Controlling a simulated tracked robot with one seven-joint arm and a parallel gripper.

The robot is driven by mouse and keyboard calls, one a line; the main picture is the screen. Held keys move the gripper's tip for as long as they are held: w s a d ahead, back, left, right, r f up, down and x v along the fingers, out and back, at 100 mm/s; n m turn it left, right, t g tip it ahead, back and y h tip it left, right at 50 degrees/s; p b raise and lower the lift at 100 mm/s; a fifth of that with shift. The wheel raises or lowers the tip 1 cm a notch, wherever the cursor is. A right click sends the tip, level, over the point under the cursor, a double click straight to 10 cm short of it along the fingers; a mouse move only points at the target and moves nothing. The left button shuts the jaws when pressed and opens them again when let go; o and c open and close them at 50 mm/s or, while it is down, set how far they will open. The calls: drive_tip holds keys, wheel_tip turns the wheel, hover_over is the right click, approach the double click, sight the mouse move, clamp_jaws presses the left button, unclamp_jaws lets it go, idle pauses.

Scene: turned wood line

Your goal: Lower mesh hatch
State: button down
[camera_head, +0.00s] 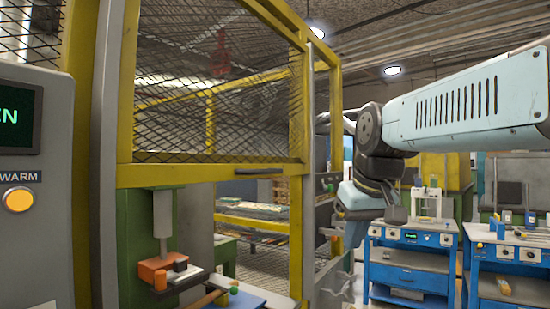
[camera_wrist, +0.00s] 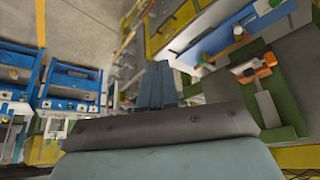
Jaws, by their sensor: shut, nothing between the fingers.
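The mesh hatch (camera_head: 220,90) is a yellow-framed wire panel at the upper middle of the head view. It stands raised, with an open gap below its bottom bar. A dark handle (camera_head: 258,172) sits on that bottom bar. My gripper (camera_head: 354,236) hangs to the right of the hatch, apart from the handle and lower than it, pointing down. I cannot pick out the handle in the wrist view.
A press with an orange block (camera_head: 158,272) stands inside the gap. A grey control panel (camera_head: 35,190) with a lit orange button is at the left. Yellow posts frame the enclosure. Blue workbenches (camera_head: 410,275) stand at the right, and a blue surface (camera_wrist: 235,40) shows in the wrist view.

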drive_tip(key=w+a+r+n+g+y, duration=0.15)
drive_tip(key=w+a+r+n, duration=0.25)
drive_tip(key=w+r, duration=0.8)
drive_tip(key=w+a+r+n+y, duration=0.35)
drive_tip(key=w+r, duration=0.35)
drive_tip(key=r, duration=0.8)
drive_tip(key=shift+n+h, duration=0.4)
drive_tip(key=shift+n, duration=0.05)
drive_tip(key=x, duration=0.9)
drive_tip(key=shift+w+a+r, duration=0.1)
drive_tip(key=shift+w+a, duration=0.05)
drive_tip(key=shift+a, duration=0.25)
wheel_tip(320, 180, down, 4)
drive_tip(key=shift+d+f, duration=0.15)
drive_tip(key=shift+f, duration=0.1)
